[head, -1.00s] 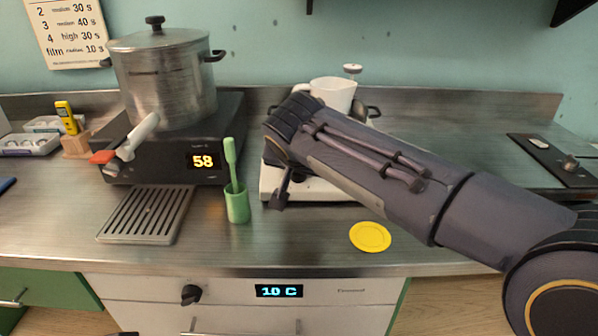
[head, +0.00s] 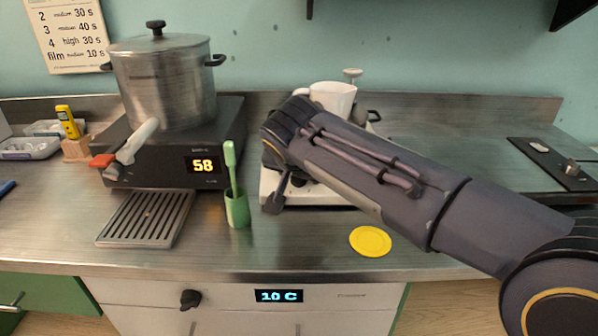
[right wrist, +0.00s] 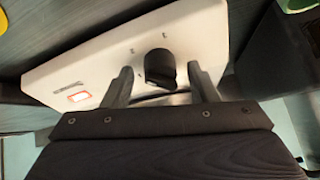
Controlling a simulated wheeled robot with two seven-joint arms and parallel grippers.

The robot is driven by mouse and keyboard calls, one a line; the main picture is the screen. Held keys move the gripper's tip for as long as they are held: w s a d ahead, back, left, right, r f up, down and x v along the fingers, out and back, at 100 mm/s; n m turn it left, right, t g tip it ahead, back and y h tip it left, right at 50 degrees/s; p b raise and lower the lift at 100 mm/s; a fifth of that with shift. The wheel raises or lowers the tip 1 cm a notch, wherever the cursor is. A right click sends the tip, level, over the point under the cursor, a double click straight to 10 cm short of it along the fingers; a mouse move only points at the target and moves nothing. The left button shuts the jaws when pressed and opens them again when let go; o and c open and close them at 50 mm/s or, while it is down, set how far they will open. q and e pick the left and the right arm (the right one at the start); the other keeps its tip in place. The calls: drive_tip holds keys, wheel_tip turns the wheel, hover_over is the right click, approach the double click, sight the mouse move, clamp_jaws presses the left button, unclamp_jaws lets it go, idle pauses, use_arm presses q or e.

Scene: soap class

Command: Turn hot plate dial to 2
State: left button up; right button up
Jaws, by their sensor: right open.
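The white hot plate (head: 318,192) stands at the middle of the counter, mostly hidden behind my right arm in the head view. In the right wrist view its white front panel (right wrist: 98,62) shows a black dial (right wrist: 159,68) and a small red-edged label. My right gripper (right wrist: 160,72) is open, with one finger on each side of the dial. I cannot tell whether the fingers touch it, and no dial numbers are readable. In the head view a dark part of the right gripper (head: 277,192) shows at the hot plate's left front. My left gripper is not in view.
A white pitcher (head: 331,97) is above the hot plate. A steel pot (head: 163,85) sits on a black unit (head: 165,162) reading 58. A green cup (head: 237,208) with a green tool and a yellow disc (head: 370,241) are near the front. A dark panel (head: 553,163) lies right.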

drive_tip(key=p+v, duration=0.1)
drive_tip(key=v, duration=0.7)
drive_tip(key=shift+f, duration=0.1)
